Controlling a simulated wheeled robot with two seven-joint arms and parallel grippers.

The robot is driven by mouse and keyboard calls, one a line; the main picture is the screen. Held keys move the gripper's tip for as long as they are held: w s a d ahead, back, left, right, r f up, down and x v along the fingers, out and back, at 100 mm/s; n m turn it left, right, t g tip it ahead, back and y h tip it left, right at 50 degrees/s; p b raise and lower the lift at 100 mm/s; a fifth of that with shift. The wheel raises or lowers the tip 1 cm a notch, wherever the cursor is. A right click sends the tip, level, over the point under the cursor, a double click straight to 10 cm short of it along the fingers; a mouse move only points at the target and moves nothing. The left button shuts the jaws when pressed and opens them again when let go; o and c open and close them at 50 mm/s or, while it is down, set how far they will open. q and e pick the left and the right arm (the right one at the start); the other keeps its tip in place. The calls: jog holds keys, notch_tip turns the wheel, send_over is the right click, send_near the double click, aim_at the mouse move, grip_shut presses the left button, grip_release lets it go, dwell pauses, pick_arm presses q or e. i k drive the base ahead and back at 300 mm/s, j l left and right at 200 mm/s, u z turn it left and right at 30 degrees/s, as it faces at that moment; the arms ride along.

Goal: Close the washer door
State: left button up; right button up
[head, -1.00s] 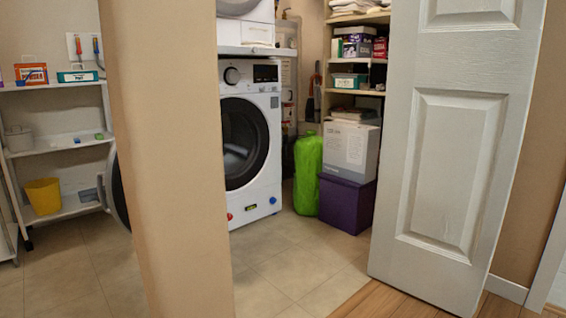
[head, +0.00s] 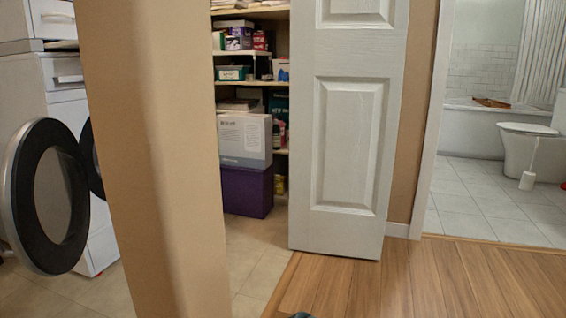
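The washer (head: 103,238) is a white front-loader at the left of the head view, partly hidden behind a tan wall edge. Its round door (head: 15,200), with a grey rim and a dark ring, stands swung open towards the left front. Part of the dark drum opening (head: 90,160) shows between the door and the wall edge. Neither of my grippers can be made out in the view. A small dark object at the bottom edge is too little to identify.
The tan wall edge (head: 150,170) stands close in front, between me and the washer. A white panelled door (head: 347,140) stands open at the centre. Behind it are shelves with a purple box (head: 246,191). Wooden floor (head: 420,280) is clear at right, before a bathroom with a toilet (head: 530,150).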

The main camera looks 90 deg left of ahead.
aim_at(25, 235)
jog(key=k+j+z, duration=0.2)
jog(key=k+z, duration=0.15)
jog(key=k, duration=0.25)
jog(key=k+j+z, duration=0.1)
jog(key=k+z, duration=0.3)
jog(key=k, duration=1.15)
jog(key=u, duration=0.5)
jog(key=k+u, duration=0.15)
jog(key=u, duration=0.35)
jog(key=j+u, duration=0.1)
jog(key=u, duration=0.4)
jog(key=j+u, duration=0.1)
jog(key=u, duration=0.4)
jog(key=k+j+u, duration=0.1)
jog(key=u, duration=0.4)
jog(key=j+u, duration=0.15)
jog(key=u, duration=0.35)
jog(key=j+u, duration=0.1)
jog(key=u, duration=0.4)
